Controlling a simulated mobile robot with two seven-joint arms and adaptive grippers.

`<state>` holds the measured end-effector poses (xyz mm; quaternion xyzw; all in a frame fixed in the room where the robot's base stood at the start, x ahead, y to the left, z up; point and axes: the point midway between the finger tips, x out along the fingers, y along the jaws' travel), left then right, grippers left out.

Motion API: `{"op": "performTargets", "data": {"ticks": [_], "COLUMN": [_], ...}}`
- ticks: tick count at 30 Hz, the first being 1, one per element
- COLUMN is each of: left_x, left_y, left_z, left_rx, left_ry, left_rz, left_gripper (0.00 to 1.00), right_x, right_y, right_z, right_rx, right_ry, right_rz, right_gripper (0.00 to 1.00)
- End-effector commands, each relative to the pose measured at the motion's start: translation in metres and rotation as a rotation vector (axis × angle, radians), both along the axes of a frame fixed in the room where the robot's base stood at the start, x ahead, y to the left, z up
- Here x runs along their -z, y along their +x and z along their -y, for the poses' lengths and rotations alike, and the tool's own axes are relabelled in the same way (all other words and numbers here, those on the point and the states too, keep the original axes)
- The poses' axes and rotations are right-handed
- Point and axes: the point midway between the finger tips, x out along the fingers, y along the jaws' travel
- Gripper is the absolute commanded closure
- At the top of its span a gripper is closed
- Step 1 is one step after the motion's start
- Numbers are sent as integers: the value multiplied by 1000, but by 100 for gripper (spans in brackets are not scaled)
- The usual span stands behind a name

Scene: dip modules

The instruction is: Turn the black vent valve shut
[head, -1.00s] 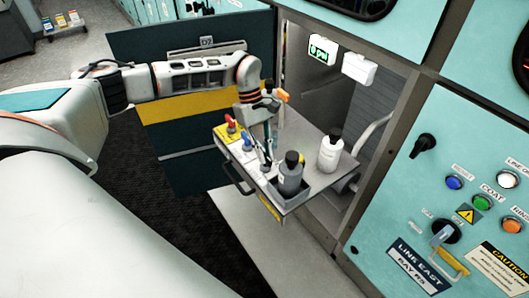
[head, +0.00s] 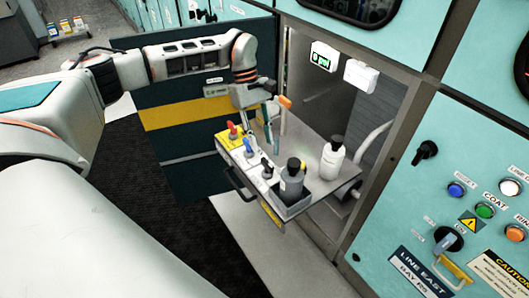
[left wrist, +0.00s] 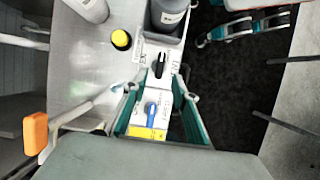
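The black vent valve (head: 267,169) is on the white panel strip along the front of the pulled-out shelf, between the blue valve (head: 249,151) and a grey bottle. In the left wrist view the black handle (left wrist: 159,66) lies roughly along the strip, with the blue valve (left wrist: 151,109) nearer the gripper. The red valve (head: 233,130) is at the far end. My left gripper (head: 273,143) is above the shelf, fingers down and apart; its teal fingers (left wrist: 160,92) also show in the wrist view. It holds nothing and looks clear of the black handle.
A grey bottle (head: 291,181) stands in a holder beside the black valve; a white bottle (head: 333,158) stands behind. An orange-tipped piece (head: 285,102) is close beside my left gripper. A yellow knob (left wrist: 121,39) is on the shelf. The cabinet frame and control panel (head: 450,150) are at right.

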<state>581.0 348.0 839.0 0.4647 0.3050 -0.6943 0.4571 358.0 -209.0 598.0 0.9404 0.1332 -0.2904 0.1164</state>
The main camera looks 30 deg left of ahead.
Motion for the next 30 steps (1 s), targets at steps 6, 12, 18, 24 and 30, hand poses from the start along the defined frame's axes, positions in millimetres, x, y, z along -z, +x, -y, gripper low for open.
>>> {"op": "performTargets", "data": {"ticks": [6, 12, 18, 24, 30], "left_x": [-32, -43, -43, -43, -43], "left_y": [5, 7, 7, 7, 7], "left_z": [-12, -16, -17, -17, -17], "left_rx": [1, 2, 2, 2, 2], "left_ry": [1, 1, 1, 1, 1], "left_rz": [1, -1, -1, -1, -1], "left_gripper": [72, 72, 72, 72, 72], "right_x": [0, 1, 1, 1, 1], "right_y": [0, -1, -1, -1, 0], "right_z": [0, 0, 0, 0, 0], "right_rx": [1, 1, 1, 1, 1], "right_ry": [0, 0, 0, 0, 1], "right_rz": [-1, -1, -1, -1, -1], "right_gripper": [60, 60, 60, 60, 60]}}
